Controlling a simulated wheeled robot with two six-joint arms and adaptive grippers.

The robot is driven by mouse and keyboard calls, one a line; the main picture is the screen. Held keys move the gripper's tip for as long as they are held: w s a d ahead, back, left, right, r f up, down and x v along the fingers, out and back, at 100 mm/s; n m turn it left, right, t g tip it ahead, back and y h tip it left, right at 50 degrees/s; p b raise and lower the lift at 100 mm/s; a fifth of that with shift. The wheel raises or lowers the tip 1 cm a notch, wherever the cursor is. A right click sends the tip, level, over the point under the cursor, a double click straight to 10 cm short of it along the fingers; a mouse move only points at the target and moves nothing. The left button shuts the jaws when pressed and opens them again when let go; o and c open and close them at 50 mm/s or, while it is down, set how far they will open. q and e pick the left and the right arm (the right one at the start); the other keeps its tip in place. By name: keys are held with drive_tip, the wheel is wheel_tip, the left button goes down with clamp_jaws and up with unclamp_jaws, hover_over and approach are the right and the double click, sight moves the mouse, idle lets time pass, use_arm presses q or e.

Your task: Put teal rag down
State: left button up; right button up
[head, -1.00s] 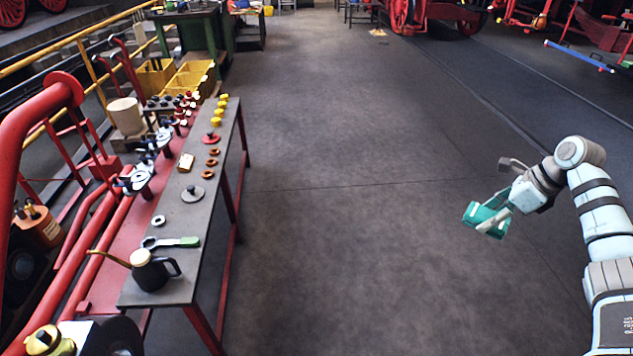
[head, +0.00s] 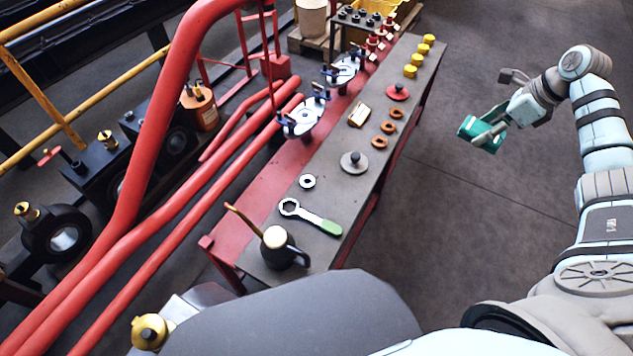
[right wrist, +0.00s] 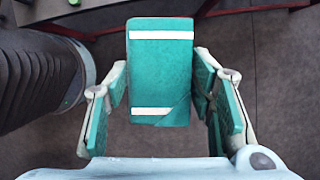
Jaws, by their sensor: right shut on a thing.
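The teal rag (head: 480,134) is in my right gripper (head: 494,124), held in the air over the floor, to the right of the workbench in the head view. In the right wrist view the rag (right wrist: 160,75) is a folded teal block with two white stripes, between the two fingers of the right gripper (right wrist: 161,95). The fingers carry teal pads. The rag is clear of the bench. My left gripper is not in view.
A grey-topped bench (head: 337,185) with red legs holds a black oil can (head: 280,248), a green-handled wrench (head: 312,217), a round grey disc (head: 354,162), copper rings (head: 388,127) and yellow caps (head: 417,59). Red pipes (head: 185,185) run along its left. The floor right of it is clear.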

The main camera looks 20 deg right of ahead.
drive_tip(key=w+a+f+n+b, duration=0.1)
drive_tip(key=w+a+f+b, duration=0.6)
drive_tip(key=a, duration=0.4)
drive_tip(key=n+b, duration=0.1)
drive_tip(key=b, duration=0.6)
hover_over(337, 199)
drive_tip(key=s+d, duration=0.1)
wheel_tip(337, 199, down, 6)
drive_tip(key=r, duration=0.1)
drive_tip(key=shift+y, duration=0.4)
wheel_tip(337, 199, down, 15)
drive_tip(key=b, duration=0.4)
drive_tip(key=shift+f, duration=0.1)
drive_tip(key=shift+f+b, duration=0.4)
wheel_tip(337, 199, down, 3)
drive_tip(key=shift+s+f+b, duration=0.1)
drive_tip(key=shift+b, duration=0.55)
drive_tip(key=shift+f, duration=0.4)
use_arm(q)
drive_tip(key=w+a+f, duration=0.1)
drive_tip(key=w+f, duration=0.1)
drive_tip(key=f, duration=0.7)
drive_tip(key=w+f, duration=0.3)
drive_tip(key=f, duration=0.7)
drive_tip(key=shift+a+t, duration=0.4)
use_arm(e)
drive_tip(key=shift+r, duration=0.15)
